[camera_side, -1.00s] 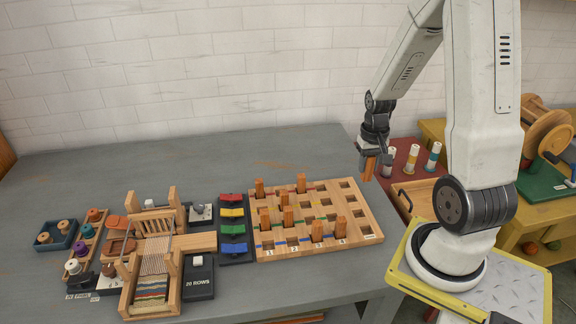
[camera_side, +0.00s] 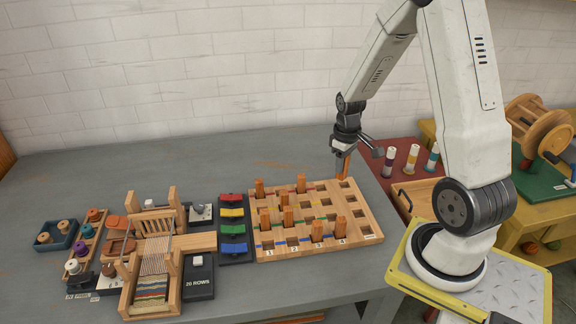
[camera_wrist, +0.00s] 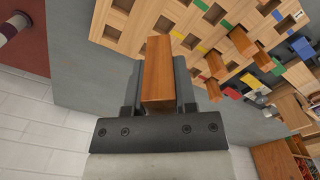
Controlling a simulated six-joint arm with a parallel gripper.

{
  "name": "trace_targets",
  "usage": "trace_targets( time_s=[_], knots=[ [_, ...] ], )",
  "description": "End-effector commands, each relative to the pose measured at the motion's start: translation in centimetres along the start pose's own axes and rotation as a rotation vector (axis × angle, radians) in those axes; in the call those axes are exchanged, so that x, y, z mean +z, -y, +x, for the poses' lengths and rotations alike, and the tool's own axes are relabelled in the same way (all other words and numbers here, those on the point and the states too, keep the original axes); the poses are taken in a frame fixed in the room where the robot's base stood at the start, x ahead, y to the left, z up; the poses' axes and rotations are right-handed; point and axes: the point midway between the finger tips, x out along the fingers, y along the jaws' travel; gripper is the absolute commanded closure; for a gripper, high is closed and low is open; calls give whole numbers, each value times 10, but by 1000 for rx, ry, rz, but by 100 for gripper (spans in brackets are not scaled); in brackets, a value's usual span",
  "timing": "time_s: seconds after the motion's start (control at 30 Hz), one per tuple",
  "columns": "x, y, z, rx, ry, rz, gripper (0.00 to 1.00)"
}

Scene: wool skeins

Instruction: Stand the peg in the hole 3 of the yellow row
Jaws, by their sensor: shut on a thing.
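My gripper (camera_side: 344,153) is shut on an orange-brown wooden peg (camera_side: 342,168), which hangs roughly upright over the back right corner of the wooden peg board (camera_side: 366,222). In the wrist view the held peg (camera_wrist: 158,75) sits between the two dark fingers. The board has coloured row lines, with red at the back, then yellow, green and blue. Hole 3 of the yellow row (camera_side: 305,205) looks empty. Several similar pegs stand in other holes, including one in the yellow row (camera_side: 284,198) left of that hole. The held peg's lower end appears close to the board; its exact height is unclear.
A dark block with red, yellow, green and blue bars (camera_side: 233,229) stands left of the board. A small loom (camera_side: 152,262) is further left. Spools (camera_side: 413,158) stand on a red surface at right. The grey table (camera_side: 200,165) behind the board is clear.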

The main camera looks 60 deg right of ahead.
Motion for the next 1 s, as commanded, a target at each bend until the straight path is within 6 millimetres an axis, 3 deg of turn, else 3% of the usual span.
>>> trace_targets(
  time_s=[0.4, 0.6, 1.0],
  knots=[
    [-52, 33, 19, -2, 2, -587, 100],
    [-70, 46, 25, -1, 0, -796, 100],
    [-78, 53, 29, 0, 0, -909, 100]
  ],
)
